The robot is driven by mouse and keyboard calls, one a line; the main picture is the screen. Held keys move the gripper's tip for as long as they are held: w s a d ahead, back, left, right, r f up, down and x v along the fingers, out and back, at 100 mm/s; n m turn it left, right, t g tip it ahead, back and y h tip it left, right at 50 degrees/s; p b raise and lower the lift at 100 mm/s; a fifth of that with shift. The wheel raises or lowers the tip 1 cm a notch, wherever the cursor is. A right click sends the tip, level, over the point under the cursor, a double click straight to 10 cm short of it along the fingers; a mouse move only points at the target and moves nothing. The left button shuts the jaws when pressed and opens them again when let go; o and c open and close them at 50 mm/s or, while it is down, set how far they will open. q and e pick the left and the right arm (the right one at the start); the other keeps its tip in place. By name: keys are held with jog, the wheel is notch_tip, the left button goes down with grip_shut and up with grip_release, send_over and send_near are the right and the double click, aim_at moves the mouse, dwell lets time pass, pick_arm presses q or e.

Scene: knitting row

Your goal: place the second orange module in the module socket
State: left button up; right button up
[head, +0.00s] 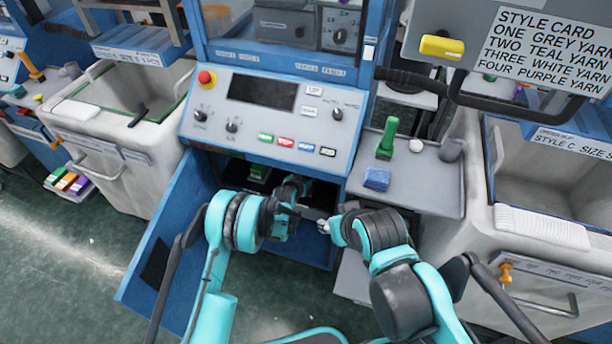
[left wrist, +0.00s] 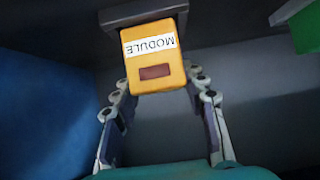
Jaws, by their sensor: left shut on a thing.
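The orange module (left wrist: 153,70), with a white "MODULE" label and a dark red patch, is between the fingers of my left gripper (left wrist: 160,95) in the left wrist view. The gripper is shut on it. A dark grey bracket-like part (left wrist: 144,12), possibly the module socket, is right behind the module's far end; I cannot tell whether the module is seated in it. In the head view my left gripper (head: 295,188) reaches into the open blue cabinet, and the module is hidden there. My right gripper (head: 324,226) is at the cabinet's front right; its jaw opening is unclear.
The cabinet door (head: 160,240) stands open on the left. A green block (left wrist: 308,25) is inside, at the wrist view's upper right. A grey side shelf (head: 428,185) holds a green spool-like piece (head: 386,140) and a blue block (head: 377,179). Grey bins stand on both sides.

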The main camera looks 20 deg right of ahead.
pick_arm(q)
jog(key=shift+w+f, duration=0.1)
jog(key=shift+f, duration=0.55)
jog(key=shift+w+d, duration=0.1)
jog(key=shift+r, duration=0.1)
jog(key=o, duration=1.2)
pick_arm(e)
jog(key=shift+w+d+f, duration=0.1)
jog(key=shift+w+f, duration=0.05)
jog(key=shift+w, duration=0.05)
